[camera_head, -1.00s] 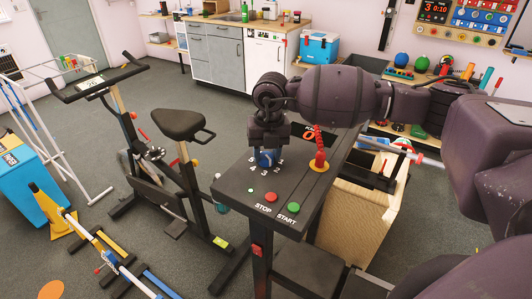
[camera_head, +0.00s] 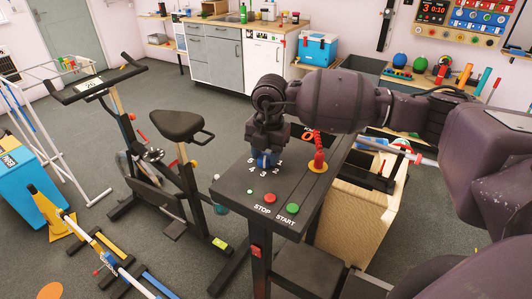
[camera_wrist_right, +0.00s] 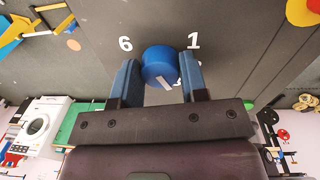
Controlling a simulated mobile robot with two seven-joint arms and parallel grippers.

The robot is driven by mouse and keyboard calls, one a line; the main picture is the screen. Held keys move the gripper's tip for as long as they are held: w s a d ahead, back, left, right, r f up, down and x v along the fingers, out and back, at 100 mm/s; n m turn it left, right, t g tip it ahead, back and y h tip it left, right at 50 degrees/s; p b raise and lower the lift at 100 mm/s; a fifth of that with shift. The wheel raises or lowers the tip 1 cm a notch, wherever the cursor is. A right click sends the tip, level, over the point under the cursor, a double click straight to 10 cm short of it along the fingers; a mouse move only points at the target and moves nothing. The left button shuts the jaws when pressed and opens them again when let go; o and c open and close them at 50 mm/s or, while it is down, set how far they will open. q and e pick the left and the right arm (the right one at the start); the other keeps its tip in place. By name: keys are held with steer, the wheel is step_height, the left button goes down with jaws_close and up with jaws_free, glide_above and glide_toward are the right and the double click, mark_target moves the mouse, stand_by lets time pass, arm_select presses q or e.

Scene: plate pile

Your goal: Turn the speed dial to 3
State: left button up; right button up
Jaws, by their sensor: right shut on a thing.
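The speed dial (camera_wrist_right: 158,64) is a round blue knob with a white pointer mark, on the dark panel among printed white numbers. In the right wrist view, a 6 stands to its left and a 1 to its right; the pointer slants toward the gripper, and numbers there are mostly hidden. In the head view the dial (camera_head: 264,159) shows only partly, below my right gripper (camera_head: 265,154). The gripper's two blue fingers are on either side of the dial, shut on it. My left gripper is not in view.
An exercise bike (camera_head: 180,128) stands to the left. Open floor lies between bike and cabinets.

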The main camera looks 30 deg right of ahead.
mark_target(268, 156)
steer(key=shift+r, duration=0.1)
stand_by(0.3)
steer(key=o, duration=0.9)
steer(key=shift+o, duration=0.2)
steer(key=shift+r, duration=0.4)
step_height(268, 156, up, 10)
steer(key=shift+s+d+b, duration=0.2)
steer(key=shift+s+b, duration=0.05)
steer(key=shift+b, duration=0.15)
